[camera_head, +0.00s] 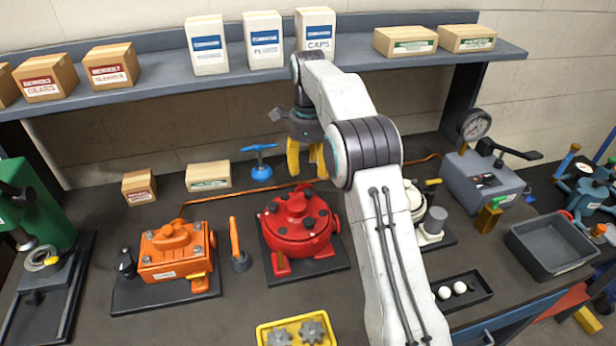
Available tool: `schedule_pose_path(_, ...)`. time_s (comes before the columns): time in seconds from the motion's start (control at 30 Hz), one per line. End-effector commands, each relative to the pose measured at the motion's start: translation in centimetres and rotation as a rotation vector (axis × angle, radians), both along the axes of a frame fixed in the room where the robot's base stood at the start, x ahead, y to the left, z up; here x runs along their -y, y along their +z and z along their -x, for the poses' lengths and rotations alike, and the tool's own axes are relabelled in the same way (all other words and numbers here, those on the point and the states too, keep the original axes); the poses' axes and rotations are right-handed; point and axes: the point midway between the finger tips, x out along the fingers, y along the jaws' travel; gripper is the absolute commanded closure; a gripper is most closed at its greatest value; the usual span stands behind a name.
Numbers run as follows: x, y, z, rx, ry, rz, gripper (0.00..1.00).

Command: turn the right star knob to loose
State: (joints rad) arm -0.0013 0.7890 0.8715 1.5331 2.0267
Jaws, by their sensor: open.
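Two grey star-shaped knobs lie side by side on a yellow base at the bottom edge of the head view. The right star knob (312,331) has several blunt lobes; the left one (279,338) is partly cut off by the frame. The yellow base (262,329) is also cut off, and any loose or tight marking is not readable. My gripper (307,160), with yellow fingers, is open and empty. It is above the back of the bench, behind the red round motor housing and well away from the knobs.
The red housing (298,224) stands between my gripper and the knobs. An orange motor (175,250) and an orange lever (239,258) are left of it. A black tray with white balls (471,304) is right, beyond my arm. A shelf (380,61) with boxes runs behind.

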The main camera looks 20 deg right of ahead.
Motion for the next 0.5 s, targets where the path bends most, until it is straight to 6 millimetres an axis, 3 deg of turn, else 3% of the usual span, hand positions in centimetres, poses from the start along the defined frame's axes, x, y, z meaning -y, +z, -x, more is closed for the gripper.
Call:
schedule_pose_path(0.13,0.0,-1.6,0.0,0.004,-0.215,0.011,0.49)
schedule_pose_path(0.3,0.0,-1.9,-0.8,0.036,-0.422,0.014,0.49)
schedule_pose_path(0.5,0.0,-2.4,-1.2,0.049,-0.544,0.014,0.49)
